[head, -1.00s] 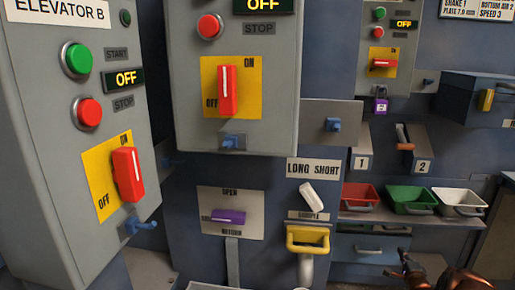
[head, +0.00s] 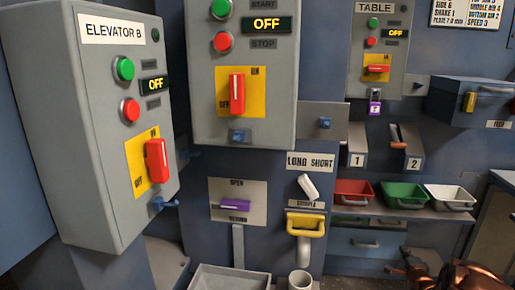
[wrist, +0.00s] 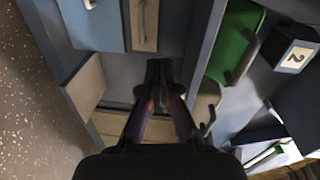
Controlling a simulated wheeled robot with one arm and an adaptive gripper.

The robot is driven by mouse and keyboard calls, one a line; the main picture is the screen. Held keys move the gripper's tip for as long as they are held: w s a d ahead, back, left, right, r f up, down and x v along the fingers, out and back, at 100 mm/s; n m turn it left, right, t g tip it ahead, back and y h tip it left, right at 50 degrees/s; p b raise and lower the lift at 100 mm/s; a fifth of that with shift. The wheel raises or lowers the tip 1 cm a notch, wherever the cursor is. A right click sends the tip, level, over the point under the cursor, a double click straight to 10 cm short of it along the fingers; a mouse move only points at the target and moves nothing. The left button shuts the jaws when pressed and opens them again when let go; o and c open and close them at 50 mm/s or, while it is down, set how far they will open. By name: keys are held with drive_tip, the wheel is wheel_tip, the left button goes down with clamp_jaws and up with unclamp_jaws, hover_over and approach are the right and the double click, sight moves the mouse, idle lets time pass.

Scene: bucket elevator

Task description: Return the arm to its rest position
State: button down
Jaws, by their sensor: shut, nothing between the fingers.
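In the wrist view, my gripper (wrist: 164,85) is shut and empty. Its dark fingers come together in front of a grey cabinet and are not seen touching anything there. In the head view, a brown and dark part of my arm (head: 455,276) shows at the lower right corner, and the fingers cannot be made out there. The rest of the arm is out of the picture.
Ahead are the Elevator B box (head: 60,130), a middle switch box (head: 270,120) and the table box (head: 378,55) with a purple padlock (head: 375,107). Red (head: 353,190), green (head: 408,195) and white (head: 452,197) trays sit on a shelf. The green tray also shows in the wrist view (wrist: 233,45). Speckled floor (wrist: 30,110) lies open at the left there.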

drive_tip(key=s+a+r+n+g+p, duration=0.1)
drive_tip(key=a+r+n+g+p, duration=0.15)
drive_tip(key=a+r+p, duration=0.4)
drive_tip(key=s+a+r+n+g+p, duration=0.1)
drive_tip(key=s+a+r+n+g, duration=0.15)
drive_tip(key=r, duration=0.75)
drive_tip(key=s+a+r+n+g+p, duration=0.4)
drive_tip(key=s+a+r+p, duration=0.1)
drive_tip(key=s+a+r, duration=0.45)
drive_tip(key=s+a+r+n+g+y+p, duration=0.1)
drive_tip(key=s+a+r+n+g+p, duration=0.2)
drive_tip(key=s, duration=1.1)
drive_tip(key=s+a+r+n+g+y+p, duration=0.1)
drive_tip(key=s+a+r+n+g+p, duration=0.2)
drive_tip(key=s+a+r, duration=0.7)
drive_tip(key=s+a+r+n+g+y+p, duration=0.1)
drive_tip(key=s+a+r+n+g+p, duration=0.2)
drive_tip(key=s, duration=1.7)
drive_tip(key=a+r+n+p, duration=0.1)
drive_tip(key=a+r+p, duration=0.2)
drive_tip(key=a, duration=0.1)
drive_tip(key=shift+s+r, duration=0.15)
drive_tip(key=shift+s, duration=0.05)
